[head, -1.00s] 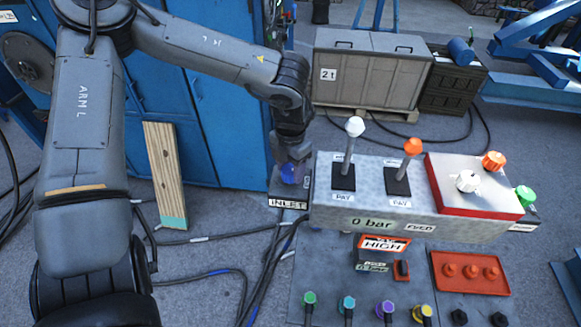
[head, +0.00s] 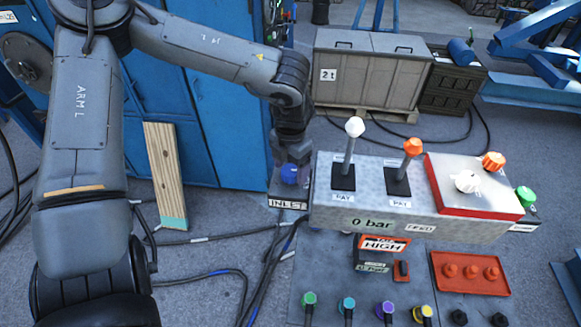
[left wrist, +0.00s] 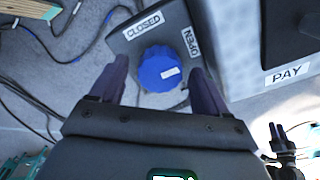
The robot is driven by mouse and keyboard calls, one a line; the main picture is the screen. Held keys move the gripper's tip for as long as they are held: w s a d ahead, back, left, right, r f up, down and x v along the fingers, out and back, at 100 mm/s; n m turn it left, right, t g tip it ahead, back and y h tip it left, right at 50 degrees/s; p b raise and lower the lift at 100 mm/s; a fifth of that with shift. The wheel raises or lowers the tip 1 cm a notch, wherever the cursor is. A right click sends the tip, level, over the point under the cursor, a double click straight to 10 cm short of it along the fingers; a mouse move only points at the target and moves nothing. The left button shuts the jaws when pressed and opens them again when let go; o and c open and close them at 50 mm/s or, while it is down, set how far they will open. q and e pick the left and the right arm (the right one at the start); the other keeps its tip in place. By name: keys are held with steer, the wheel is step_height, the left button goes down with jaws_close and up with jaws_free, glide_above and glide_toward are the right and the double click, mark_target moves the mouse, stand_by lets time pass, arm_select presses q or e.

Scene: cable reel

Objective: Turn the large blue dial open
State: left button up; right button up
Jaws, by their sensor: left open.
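The large blue dial (head: 290,174) sits on the dark plate marked INLET, at the left end of the grey control box. In the left wrist view the blue dial (left wrist: 161,70) has a white mark on its top, pointing to the right. The plate there carries a CLOSED label (left wrist: 143,24) and an OPEN label (left wrist: 191,42). My left gripper (head: 291,163) is above the dial. Its fingers (left wrist: 160,82) are open, one on either side of the dial; I cannot tell whether they touch it.
The control box (head: 375,215) carries a white-knobbed lever (head: 354,128) and an orange-knobbed lever (head: 413,147) right of the dial. A red-edged panel (head: 480,200) with knobs is further right. Cables (head: 230,240) lie on the floor to the left.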

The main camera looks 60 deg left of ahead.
mark_target(290, 170)
arm_select(q)
step_height(290, 170, up, 10)
steer(key=shift+r, duration=0.2)
stand_by(0.7)
